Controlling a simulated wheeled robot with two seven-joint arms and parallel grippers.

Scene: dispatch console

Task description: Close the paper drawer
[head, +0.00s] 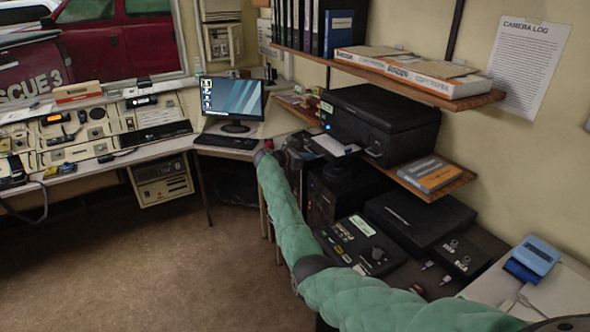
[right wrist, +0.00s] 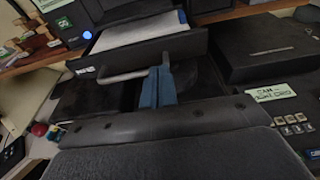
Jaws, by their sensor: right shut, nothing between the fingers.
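The black printer (head: 385,115) stands on a wooden shelf along the right wall. Its paper drawer (head: 335,147) sticks out at the front with white paper in it. In the right wrist view the open drawer (right wrist: 190,46) has a grey bar handle (right wrist: 122,76) on its front. My right gripper (right wrist: 158,88) has its blue fingers shut together and empty, right at the handle's right end. I cannot tell whether they touch it. In the head view my right gripper (head: 298,153) is small and dark, just left of the drawer. My left gripper is out of view.
A shelf (head: 420,82) with boxes hangs above the printer. A lower shelf with a book (head: 430,173) is at its right. Black equipment cases (head: 420,215) and a control box (head: 360,245) lie below. A monitor (head: 232,98) stands on the desk behind. The floor at left is clear.

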